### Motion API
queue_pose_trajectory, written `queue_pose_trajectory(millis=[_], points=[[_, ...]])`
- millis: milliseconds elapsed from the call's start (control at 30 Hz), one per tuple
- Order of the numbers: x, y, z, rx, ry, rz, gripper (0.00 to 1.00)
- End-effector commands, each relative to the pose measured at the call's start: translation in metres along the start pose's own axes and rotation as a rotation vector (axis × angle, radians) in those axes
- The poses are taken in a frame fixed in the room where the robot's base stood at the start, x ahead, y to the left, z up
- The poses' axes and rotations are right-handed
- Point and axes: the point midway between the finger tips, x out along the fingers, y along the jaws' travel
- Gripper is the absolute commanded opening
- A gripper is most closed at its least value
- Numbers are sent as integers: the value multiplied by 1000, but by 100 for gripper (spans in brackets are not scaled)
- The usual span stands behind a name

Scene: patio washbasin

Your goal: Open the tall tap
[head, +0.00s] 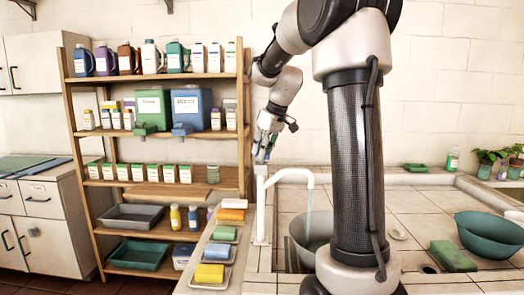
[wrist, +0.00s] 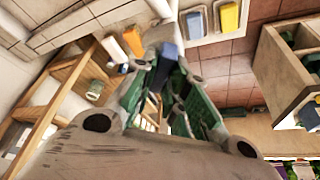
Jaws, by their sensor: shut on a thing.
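The tall white tap (head: 262,212) stands upright at the left of the basin, its spout (head: 296,173) curving to the right. A thin pale-blue stream of water (head: 308,196) runs from the spout into the grey bowl (head: 299,240). My gripper (head: 263,156) is at the top of the tap, pointing down, and is shut on the tap's handle; the handle is mostly hidden by the fingers. In the wrist view the green-padded fingers (wrist: 166,75) are close together, with a narrow blue piece (wrist: 169,52) by their tips.
Coloured soap bars in dishes, such as the yellow one (head: 209,273), line the ledge left of the tap. A wooden shelf (head: 156,77) with bottles and boxes stands behind left. A teal bowl (head: 488,232) and green sponge (head: 452,256) lie right on the tiled counter.

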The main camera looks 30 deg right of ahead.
Motion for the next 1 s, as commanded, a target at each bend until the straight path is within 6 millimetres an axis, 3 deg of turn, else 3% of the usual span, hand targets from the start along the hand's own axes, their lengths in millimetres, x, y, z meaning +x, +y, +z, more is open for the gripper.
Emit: queue_pose_trajectory(millis=[500, 1000], points=[[0, 3, -1, -413, 0, -169, 0], [0, 4, -1, -591, -1, -243, 0]])
